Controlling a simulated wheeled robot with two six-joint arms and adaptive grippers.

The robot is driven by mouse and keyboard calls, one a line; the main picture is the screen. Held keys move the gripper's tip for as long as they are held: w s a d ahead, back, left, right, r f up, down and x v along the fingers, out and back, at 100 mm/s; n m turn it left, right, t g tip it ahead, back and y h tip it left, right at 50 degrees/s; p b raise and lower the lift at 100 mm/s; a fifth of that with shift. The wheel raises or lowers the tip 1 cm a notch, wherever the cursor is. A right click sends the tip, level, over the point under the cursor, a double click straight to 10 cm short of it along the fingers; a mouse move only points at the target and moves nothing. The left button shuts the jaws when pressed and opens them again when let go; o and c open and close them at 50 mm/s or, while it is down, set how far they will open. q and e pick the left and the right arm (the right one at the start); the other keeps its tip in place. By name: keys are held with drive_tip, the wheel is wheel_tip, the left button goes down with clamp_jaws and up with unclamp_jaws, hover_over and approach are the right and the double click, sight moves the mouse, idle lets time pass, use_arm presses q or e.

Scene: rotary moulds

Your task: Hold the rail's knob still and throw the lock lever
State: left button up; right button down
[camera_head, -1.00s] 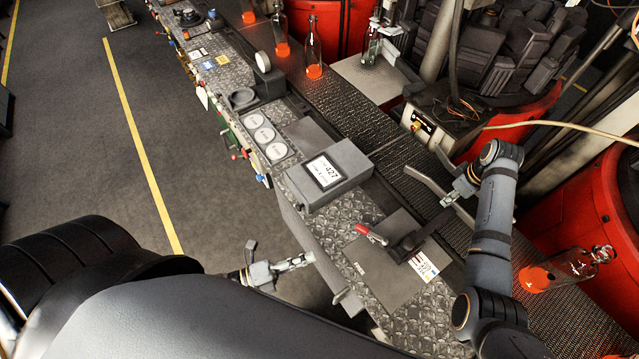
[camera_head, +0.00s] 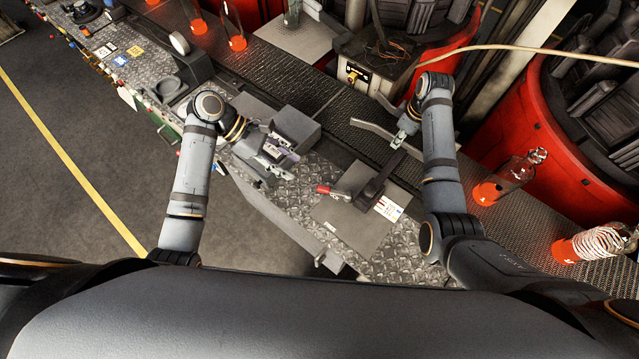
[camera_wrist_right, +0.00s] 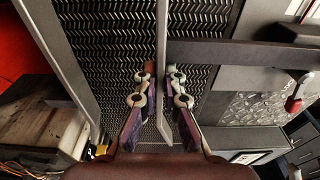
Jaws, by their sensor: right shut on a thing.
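The grey guide rail (camera_head: 370,128) lies over the conveyor, joined to a dark arm (camera_head: 378,176) from the mounting plate. My right gripper (camera_head: 399,142) is at the rail's near part. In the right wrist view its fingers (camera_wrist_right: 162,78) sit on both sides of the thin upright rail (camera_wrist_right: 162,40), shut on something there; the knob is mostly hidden. The lock lever (camera_head: 332,191) has a red handle and lies low on the plate; it also shows in the right wrist view (camera_wrist_right: 293,103).
The grey display box (camera_head: 297,125) stands behind and beside my left gripper. Bottles with orange liquid (camera_head: 505,178) stand on the conveyor at right. A control box (camera_head: 362,72) stands beyond the rail. The checkered deck (camera_head: 300,190) near the lever is bare.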

sight(323, 188)
use_arm(q)
drive_tip(key=x, duration=1.2)
drive_tip(key=shift+d, duration=0.1)
clamp_jaws()
